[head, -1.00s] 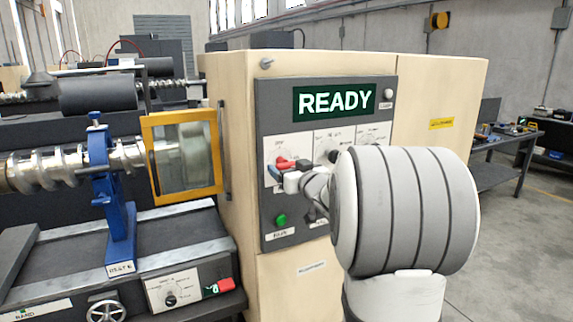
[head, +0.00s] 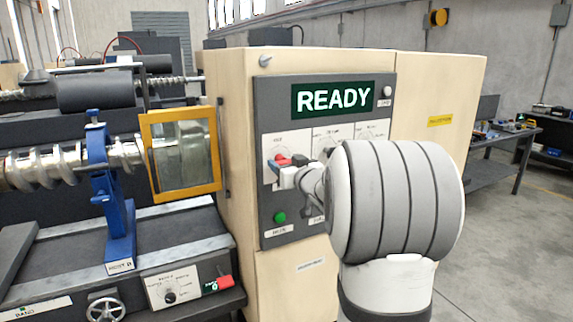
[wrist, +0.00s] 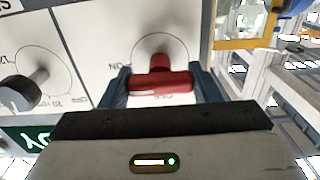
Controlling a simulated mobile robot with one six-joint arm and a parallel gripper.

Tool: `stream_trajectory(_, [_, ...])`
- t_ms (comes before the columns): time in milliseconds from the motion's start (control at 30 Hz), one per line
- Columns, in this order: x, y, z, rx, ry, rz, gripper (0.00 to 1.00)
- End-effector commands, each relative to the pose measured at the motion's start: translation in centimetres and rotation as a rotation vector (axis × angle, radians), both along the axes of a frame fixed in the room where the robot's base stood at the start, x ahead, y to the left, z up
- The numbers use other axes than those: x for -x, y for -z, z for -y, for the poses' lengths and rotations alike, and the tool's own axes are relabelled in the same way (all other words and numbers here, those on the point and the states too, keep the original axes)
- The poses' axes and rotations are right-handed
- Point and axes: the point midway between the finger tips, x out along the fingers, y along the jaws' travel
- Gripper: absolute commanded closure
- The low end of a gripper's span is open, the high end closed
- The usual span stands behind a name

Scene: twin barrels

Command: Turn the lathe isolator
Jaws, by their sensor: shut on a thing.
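The isolator's red handle (head: 281,160) is on a white plate at the upper left of the dark control panel (head: 264,100). The handle also shows in the wrist view (wrist: 162,84), lying crosswise in front of its round dial, with ON lettering to its left. My gripper (wrist: 159,76) is shut on the handle, one blue-grey finger at each end of it. In the head view my gripper (head: 285,172) and arm cover part of the panel and part of the handle.
The panel's display (head: 333,98) reads READY. A green button (head: 280,217) is below the handle. Other dark knobs sit to the right, one also in the wrist view (wrist: 22,92). The lathe with a yellow-framed guard (head: 181,193) stands left. A workbench (head: 497,153) stands right.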

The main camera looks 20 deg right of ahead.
Motion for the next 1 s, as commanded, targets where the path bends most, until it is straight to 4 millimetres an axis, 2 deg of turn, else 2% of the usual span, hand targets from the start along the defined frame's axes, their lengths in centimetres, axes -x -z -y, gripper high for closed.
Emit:
stream_trajectory(267, [0.02, 0.13, 0.00, 0.031, 0.003, 0.002, 0.66])
stream_trajectory(467, [0.00, 0.34, -0.02, 0.132, 0.003, 0.007, 0.66])
stream_trajectory(1000, [0.00, 0.41, -0.10, 0.624, 0.002, 0.024, 0.66])
